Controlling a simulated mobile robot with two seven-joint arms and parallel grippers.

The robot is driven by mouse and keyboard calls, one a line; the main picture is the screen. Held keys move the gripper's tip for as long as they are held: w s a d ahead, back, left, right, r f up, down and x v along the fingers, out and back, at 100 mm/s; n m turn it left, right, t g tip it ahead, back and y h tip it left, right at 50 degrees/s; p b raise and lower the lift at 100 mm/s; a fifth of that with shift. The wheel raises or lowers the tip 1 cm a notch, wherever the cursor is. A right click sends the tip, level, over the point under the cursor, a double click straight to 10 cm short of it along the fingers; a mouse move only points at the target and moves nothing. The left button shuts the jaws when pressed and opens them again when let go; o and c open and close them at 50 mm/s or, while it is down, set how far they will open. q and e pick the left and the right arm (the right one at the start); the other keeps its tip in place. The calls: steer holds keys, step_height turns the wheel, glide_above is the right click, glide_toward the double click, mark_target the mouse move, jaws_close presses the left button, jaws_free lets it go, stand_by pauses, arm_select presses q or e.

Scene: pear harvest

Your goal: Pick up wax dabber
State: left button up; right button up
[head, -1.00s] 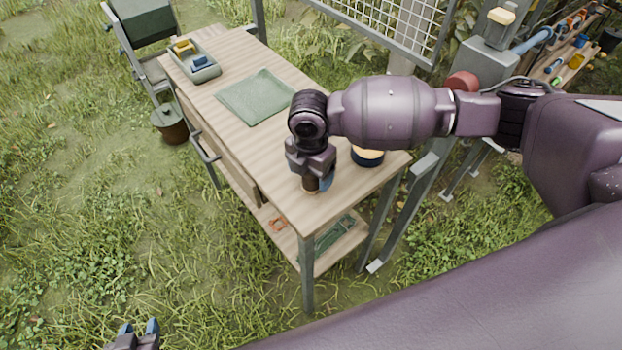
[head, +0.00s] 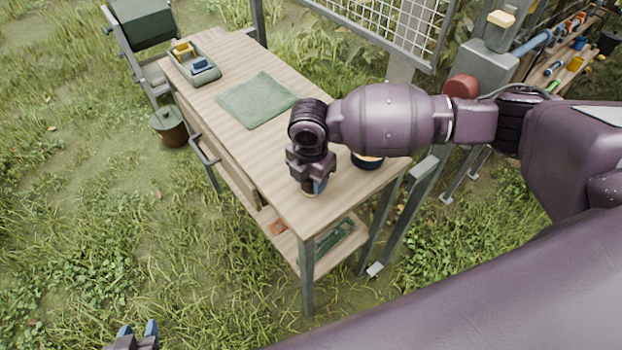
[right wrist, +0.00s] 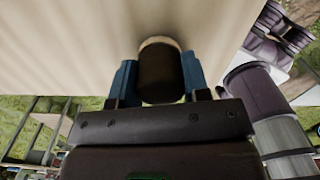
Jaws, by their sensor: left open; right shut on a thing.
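The wax dabber (right wrist: 160,78) shows in the right wrist view as a dark brown cylinder with a pale rim at its far end. The blue fingers of my right gripper (right wrist: 160,64) are shut on it, one on each side. In the head view my right gripper (head: 315,187) points down over the near end of the wooden table (head: 290,150) and hides most of the dabber. I cannot tell whether the dabber touches the tabletop. My left gripper (head: 138,333) is open and empty at the bottom left, over the grass.
A dark blue round container (head: 367,162) stands on the table just right of my right gripper. A green cloth (head: 257,98) lies mid-table. A grey tray (head: 205,74) with yellow and blue items is at the far end. A lower shelf (head: 290,245) holds small things.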

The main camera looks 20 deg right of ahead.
step_height(320, 180, up, 20)
steer(key=p, duration=0.2)
stand_by(0.4)
steer(key=o, duration=0.3)
steer(key=shift+c, duration=0.7)
